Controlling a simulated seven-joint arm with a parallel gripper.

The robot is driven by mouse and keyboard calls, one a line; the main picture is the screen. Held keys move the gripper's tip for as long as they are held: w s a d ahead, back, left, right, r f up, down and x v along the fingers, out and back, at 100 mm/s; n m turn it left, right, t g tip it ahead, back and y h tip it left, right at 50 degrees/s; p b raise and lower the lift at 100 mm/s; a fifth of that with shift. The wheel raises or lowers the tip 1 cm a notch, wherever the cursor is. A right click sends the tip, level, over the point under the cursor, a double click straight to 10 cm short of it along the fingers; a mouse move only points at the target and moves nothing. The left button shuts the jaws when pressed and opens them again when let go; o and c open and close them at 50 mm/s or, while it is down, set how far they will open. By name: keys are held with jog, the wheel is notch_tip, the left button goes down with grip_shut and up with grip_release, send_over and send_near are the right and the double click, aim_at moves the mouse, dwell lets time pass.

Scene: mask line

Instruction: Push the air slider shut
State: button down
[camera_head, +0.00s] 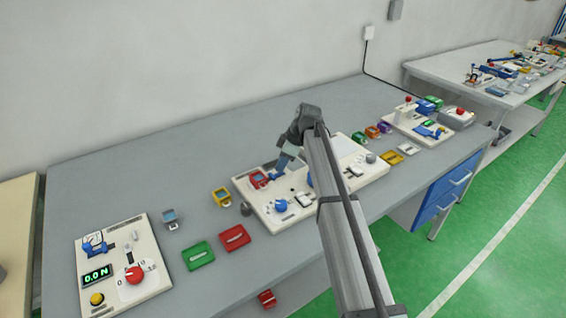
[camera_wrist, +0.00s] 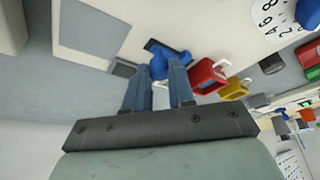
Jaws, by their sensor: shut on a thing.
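My gripper (camera_head: 276,174) is over the back left part of the white panel (camera_head: 262,206) in the middle of the bench. In the wrist view its two blue-grey fingers (camera_wrist: 168,68) stand a little apart, with their tips at a blue part (camera_wrist: 183,64) that I take to be the air slider. The gripper is shut on it. The fingers hide some of this part, so its exact position along its track cannot be told. A dark bar (camera_wrist: 160,47) lies just beyond the fingertips.
A red block (camera_head: 257,179) is close left of my gripper, and it shows in the wrist view (camera_wrist: 207,76). A yellow block (camera_head: 221,196) is further left. A blue knob (camera_head: 281,205) is nearer the front. Red (camera_head: 235,238) and green (camera_head: 198,255) trays lie on the bench in front.

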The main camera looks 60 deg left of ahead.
aim_at(270, 175)
jog(key=shift+s, duration=1.55)
jog(key=c, duration=1)
grip_release()
jog(key=shift+r, duration=0.1)
jog(key=v, duration=1.3)
jog(key=shift+w+d+r, duration=0.15)
jog(key=shift+r, duration=0.15)
